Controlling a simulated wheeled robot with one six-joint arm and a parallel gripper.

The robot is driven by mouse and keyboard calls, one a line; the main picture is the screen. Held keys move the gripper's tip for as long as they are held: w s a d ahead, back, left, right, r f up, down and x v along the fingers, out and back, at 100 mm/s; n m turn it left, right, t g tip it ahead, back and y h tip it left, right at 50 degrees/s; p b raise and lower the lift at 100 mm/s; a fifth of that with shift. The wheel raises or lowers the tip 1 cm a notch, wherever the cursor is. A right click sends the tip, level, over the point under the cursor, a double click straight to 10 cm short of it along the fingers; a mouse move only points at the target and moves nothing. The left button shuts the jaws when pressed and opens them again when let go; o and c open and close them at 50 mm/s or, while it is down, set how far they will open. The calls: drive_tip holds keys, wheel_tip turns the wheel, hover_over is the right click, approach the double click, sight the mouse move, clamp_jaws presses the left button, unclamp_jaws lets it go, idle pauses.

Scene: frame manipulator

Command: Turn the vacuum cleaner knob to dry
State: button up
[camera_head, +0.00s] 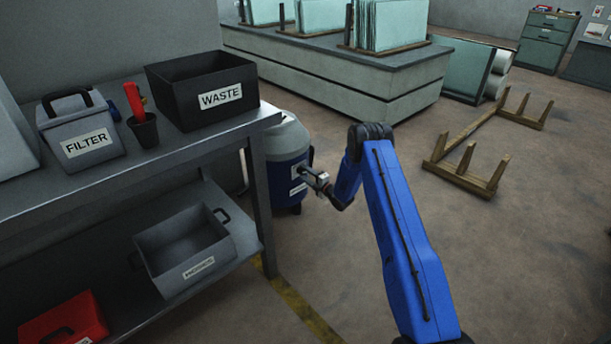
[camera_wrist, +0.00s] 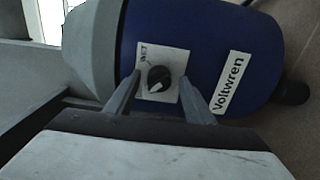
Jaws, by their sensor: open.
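The vacuum cleaner (camera_head: 285,150) is a blue drum with a grey top, standing on the floor beside the workbench. In the wrist view its blue body (camera_wrist: 200,45) appears turned sideways, with a white "Voltwren" label (camera_wrist: 229,84). The black round knob (camera_wrist: 159,77) sits on a white plate (camera_wrist: 172,60); "WET" is readable at the plate's upper left, and other lettering is hidden or unclear. A light pointer mark shows on the knob's lower part. My gripper (camera_wrist: 158,84) is open, its two grey fingers on either side of the knob; contact cannot be told. It also shows in the head view (camera_head: 308,174).
The workbench (camera_head: 215,143) at left holds a black WASTE bin (camera_head: 197,90), a FILTER box (camera_head: 80,130) and a small cup (camera_head: 144,130). A grey tray (camera_head: 185,250) lies on its lower shelf. Open floor (camera_head: 520,240) extends right, with wooden racks (camera_head: 465,170) farther back.

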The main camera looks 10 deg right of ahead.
drive_tip(key=v, duration=1.7)
drive_tip(key=shift+s, duration=0.2)
drive_tip(key=shift+d, duration=0.15)
wheel_tip(320, 180, up, 20)
drive_tip(key=w+d+m+g+h, duration=0.1)
drive_tip(key=d+m+g+h, duration=0.1)
drive_tip(key=m+h, duration=0.3)
drive_tip(key=s+r+m+g+h, duration=0.2)
drive_tip(key=s+r+m+h, duration=0.35)
drive_tip(key=s+r, duration=0.95)
drive_tip(key=s+r+m+g, duration=0.1)
drive_tip(key=s+r+m, duration=0.2)
drive_tip(key=s, duration=0.4)
drive_tip(key=s+a+r+m+g, duration=0.1)
drive_tip(key=s+r+m, duration=0.1)
drive_tip(key=s+r, duration=0.35)
drive_tip(key=s+r+m+g, duration=0.1)
drive_tip(key=s+m, duration=0.2)
drive_tip(key=s, duration=0.5)
drive_tip(key=s+a+m+g, duration=0.2)
drive_tip(key=s, duration=1.1)
drive_tip(key=s+a+f+m+g+y, duration=0.1)
drive_tip(key=s+a+m, duration=0.2)
drive_tip(key=s, duration=1.1)
drive_tip(key=shift+s+m+g, duration=0.25)
drive_tip(key=shift+m+g, duration=0.1)
drive_tip(key=shift+g, duration=0.05)
